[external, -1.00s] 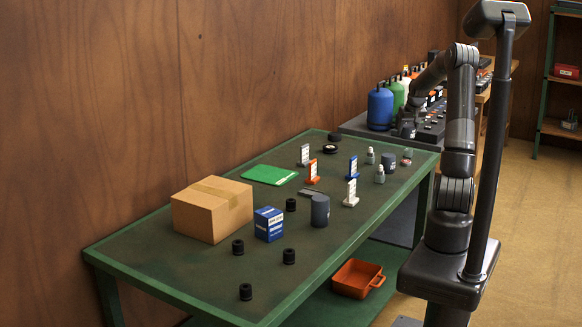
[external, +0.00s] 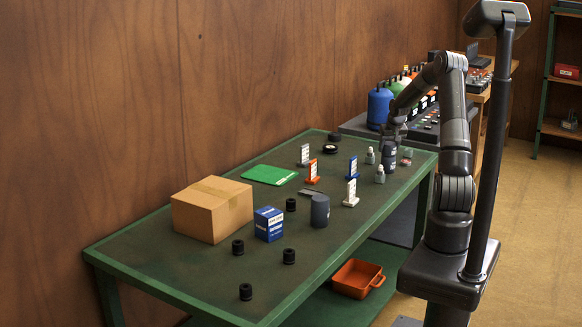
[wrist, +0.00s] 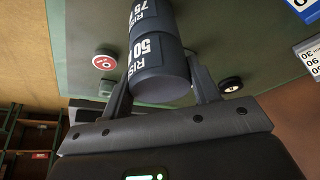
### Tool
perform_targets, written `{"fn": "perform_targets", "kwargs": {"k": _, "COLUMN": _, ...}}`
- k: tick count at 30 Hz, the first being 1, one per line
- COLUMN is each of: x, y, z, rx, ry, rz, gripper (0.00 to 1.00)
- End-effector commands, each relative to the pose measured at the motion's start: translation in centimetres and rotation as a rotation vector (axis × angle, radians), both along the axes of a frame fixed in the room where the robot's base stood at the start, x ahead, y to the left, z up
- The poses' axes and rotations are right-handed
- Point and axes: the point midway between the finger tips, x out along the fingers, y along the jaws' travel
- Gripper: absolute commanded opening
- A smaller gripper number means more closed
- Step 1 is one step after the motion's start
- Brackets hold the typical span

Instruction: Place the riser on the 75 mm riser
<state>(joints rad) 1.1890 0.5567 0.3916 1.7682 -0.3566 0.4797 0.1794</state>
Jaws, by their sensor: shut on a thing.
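My gripper (external: 393,136) is shut on a dark grey cylinder, the 50 mm riser (wrist: 160,68), with one finger on each side. In the wrist view its white print reads "RIS" and "50". The 75 mm riser (wrist: 152,16), a like cylinder with "75" on it, lies straight beyond it, in line. In the external view the 75 mm riser (external: 389,163) stands upright on the green table under my gripper. The two risers look end to end; I cannot tell whether they touch. The fingers partly hide the held riser in the external view.

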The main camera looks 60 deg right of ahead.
Motion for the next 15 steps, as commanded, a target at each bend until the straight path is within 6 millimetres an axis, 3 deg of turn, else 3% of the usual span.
{"fn": "perform_targets", "kwargs": {"k": 5, "x": 0.03, "y": 0.02, "z": -0.33, "rx": 0.000, "ry": 0.000, "rz": 0.001, "gripper": 0.29}}
{"fn": "perform_targets", "kwargs": {"k": 6, "x": 0.01, "y": 0.01, "z": -0.29, "rx": 0.000, "ry": 0.000, "rz": 0.000, "gripper": 0.59}}
{"fn": "perform_targets", "kwargs": {"k": 13, "x": 0.00, "y": 0.00, "z": -0.27, "rx": 0.000, "ry": 0.000, "rz": 0.000, "gripper": 0.77}}
{"fn": "perform_targets", "kwargs": {"k": 15, "x": -0.01, "y": 0.00, "z": -0.27, "rx": 0.000, "ry": 0.000, "rz": 0.000, "gripper": 0.77}}
